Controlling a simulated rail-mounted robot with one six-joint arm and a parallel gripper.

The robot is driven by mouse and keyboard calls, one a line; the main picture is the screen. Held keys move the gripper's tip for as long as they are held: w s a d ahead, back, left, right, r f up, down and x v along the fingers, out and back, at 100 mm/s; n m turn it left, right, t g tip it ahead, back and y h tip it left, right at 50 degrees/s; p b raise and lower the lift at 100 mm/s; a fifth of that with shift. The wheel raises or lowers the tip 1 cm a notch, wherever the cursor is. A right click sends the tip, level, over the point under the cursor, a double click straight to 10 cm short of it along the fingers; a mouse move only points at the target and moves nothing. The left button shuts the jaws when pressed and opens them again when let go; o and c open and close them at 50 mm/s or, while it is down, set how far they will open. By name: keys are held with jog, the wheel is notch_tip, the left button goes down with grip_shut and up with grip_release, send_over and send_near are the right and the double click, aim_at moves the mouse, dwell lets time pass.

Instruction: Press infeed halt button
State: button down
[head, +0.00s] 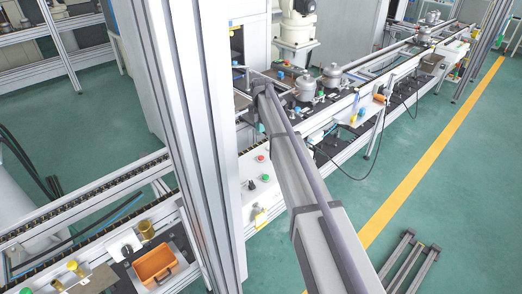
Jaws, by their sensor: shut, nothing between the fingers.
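A white control panel on the front of the line carries a red button (262,158), a white-and-green button (265,177) and a dark button (251,185). The red button is uppermost and stands clear in view. No label can be read, so I cannot tell which button is the infeed halt. My gripper cannot be made out in the head view. Nothing is seen touching the three buttons.
Grey compressor bodies (331,76) stand on the line behind. An orange bin (156,265) and brass-coloured parts sit at the lower left. A yellow floor stripe (432,150) runs along the right, with open green floor around it. A grey metal frame (410,265) lies at the lower right.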

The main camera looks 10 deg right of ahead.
aim_at(262, 158)
notch_tip(262, 158, down, 14)
jog(key=b, duration=1.4)
jog(key=shift+f, duration=0.1)
jog(key=shift+s+f+b, duration=0.45)
jog(key=shift+f+b, duration=0.15)
jog(key=shift+b, duration=0.4)
notch_tip(262, 158, up, 15)
jog(key=p, duration=1.5)
jog(key=shift+f, duration=0.2)
jog(key=shift+w, duration=0.1)
